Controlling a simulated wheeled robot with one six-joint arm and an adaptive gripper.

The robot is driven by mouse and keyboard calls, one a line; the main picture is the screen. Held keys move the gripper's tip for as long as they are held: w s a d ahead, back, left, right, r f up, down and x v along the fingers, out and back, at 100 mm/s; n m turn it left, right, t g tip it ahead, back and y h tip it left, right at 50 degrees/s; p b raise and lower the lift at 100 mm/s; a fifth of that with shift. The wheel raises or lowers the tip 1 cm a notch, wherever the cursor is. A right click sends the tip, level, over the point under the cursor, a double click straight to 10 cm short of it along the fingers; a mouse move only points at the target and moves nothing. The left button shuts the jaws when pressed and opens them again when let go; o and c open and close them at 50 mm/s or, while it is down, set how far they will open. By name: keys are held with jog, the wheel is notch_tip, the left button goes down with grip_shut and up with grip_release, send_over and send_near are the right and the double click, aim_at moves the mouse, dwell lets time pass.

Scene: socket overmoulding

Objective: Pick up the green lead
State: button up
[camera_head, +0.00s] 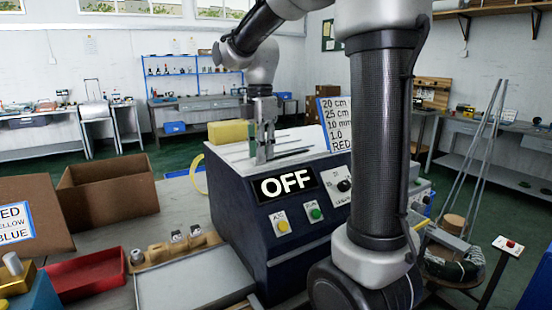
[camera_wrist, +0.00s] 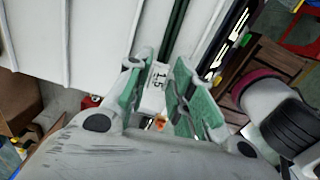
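My gripper (camera_head: 265,152) points down over the left part of the white top of the dark blue machine (camera_head: 235,215). In the wrist view, its green-padded fingers (camera_wrist: 162,62) stand apart with a gap between them. A thin dark green strip, which looks like the green lead (camera_wrist: 176,32), lies along the white top and runs toward the gap. A label reading "1.5" (camera_wrist: 157,80) shows between the fingers. In the head view a dark strip (camera_head: 291,152) lies just right of the fingers. I cannot tell whether the fingers touch the lead.
The machine's panel reads OFF (camera_head: 285,184). A yellow block (camera_head: 228,132) sits behind my gripper on the left. A text card (camera_head: 337,122) stands at the right. Cardboard boxes (camera_head: 108,190) and a red tray (camera_head: 88,273) are on the left bench.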

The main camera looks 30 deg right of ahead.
jog(key=shift+f, duration=0.6)
grip_shut()
